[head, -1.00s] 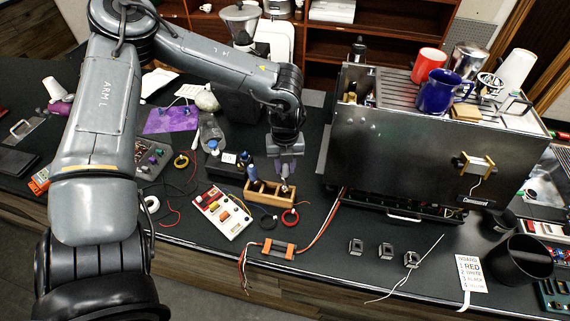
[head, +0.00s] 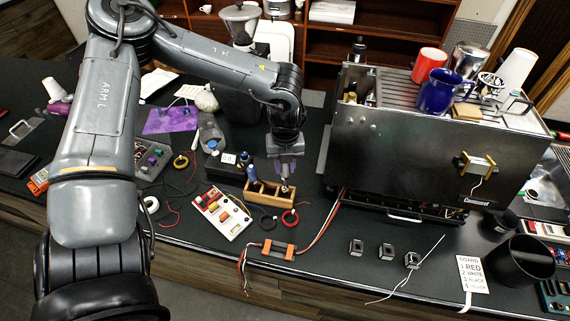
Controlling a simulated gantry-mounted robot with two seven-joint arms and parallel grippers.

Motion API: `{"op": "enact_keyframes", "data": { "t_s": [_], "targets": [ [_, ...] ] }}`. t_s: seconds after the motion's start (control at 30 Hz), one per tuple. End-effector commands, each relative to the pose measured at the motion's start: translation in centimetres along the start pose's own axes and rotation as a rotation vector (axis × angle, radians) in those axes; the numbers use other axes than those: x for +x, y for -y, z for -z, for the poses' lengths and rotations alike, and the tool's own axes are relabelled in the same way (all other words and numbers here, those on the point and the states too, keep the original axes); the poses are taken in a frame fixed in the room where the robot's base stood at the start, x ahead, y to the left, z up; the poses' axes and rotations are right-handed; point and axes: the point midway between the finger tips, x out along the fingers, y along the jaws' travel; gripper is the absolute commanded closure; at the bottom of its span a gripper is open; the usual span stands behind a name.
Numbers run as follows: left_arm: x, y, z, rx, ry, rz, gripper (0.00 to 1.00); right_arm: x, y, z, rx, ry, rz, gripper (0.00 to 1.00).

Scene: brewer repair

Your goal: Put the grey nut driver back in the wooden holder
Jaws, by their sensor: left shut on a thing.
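The wooden holder (head: 270,198) stands on the dark bench left of the espresso machine. A blue-handled tool (head: 252,176) stands upright in its left part. My left gripper (head: 285,180) points down over the holder's right end. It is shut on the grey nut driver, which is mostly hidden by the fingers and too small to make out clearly. The driver's lower part seems to be at or in the holder's right end; I cannot tell how deep it sits. My right gripper is not in view.
The espresso machine (head: 420,140) stands close on the right, with cups on top. A red and white meter-like board (head: 222,213) lies in front left of the holder.

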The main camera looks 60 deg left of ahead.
Motion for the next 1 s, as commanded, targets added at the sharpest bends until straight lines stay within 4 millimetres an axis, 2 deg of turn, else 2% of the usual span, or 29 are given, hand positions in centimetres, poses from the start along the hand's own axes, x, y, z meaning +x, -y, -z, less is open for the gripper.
{"op": "enact_keyframes", "data": {
  "t_s": [1.0],
  "targets": [
    [3.0, 0.0, 0.0, 0.000, 0.000, 0.001, 1.00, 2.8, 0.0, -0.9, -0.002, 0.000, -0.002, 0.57]
  ]
}}
